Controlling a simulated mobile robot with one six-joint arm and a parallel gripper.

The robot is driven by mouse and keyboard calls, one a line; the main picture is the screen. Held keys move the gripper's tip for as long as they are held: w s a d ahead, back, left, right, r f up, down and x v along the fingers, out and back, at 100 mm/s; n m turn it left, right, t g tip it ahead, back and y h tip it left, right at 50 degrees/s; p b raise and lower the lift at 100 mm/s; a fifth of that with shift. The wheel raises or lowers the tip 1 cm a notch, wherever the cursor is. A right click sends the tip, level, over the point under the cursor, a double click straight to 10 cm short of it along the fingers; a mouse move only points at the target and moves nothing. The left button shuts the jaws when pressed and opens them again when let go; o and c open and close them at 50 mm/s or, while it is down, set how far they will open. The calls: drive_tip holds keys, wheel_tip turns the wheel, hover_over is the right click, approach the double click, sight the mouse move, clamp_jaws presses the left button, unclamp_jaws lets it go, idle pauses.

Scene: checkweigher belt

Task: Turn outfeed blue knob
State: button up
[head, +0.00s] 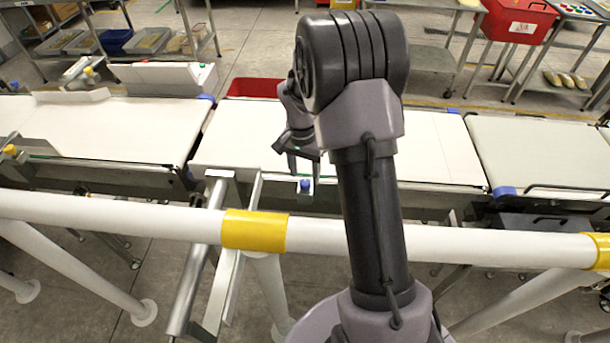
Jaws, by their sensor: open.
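The blue knob (305,185) sits on the near side rail of the middle conveyor belt. It is small in the head view and its pointing direction cannot be made out. My gripper (304,174) hangs from my arm, pointing down, with its two fingers apart. The fingers show just above the knob in the picture, one to each side of it. Whether they touch the knob or are at its depth cannot be told. The gripper holds nothing that I can see.
A white guard rail with yellow bands (254,230) runs across in front of the conveyors, beneath my arm. A steel bracket (222,195) stands left of the knob. A yellow knob (10,150) is at the far left. A red bin (255,88) sits behind the belt.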

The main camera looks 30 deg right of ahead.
sight(302, 180)
wheel_tip(302, 180, up, 15)
drive_tip(key=p, duration=0.4)
drive_tip(key=shift+w+a, duration=0.2)
drive_tip(key=shift+w, duration=0.1)
drive_tip(key=shift+f, duration=0.1)
drive_tip(key=s+a+r+n+t+b, duration=0.2)
drive_tip(key=s+a+r+b, duration=0.1)
drive_tip(key=s+a+r, duration=0.35)
drive_tip(key=s+a+n+t+y+b, duration=0.1)
drive_tip(key=s+a+n+t, duration=0.1)
drive_tip(key=s+a, duration=0.3)
drive_tip(key=s+a+n+t+y+b, duration=0.1)
drive_tip(key=s+a, duration=0.5)
drive_tip(key=s, duration=0.6)
drive_tip(key=shift+r+n+t+b, duration=0.25)
drive_tip(key=shift+n+t+b, duration=0.35)
drive_tip(key=shift+n, duration=0.1)
idle(2.8)
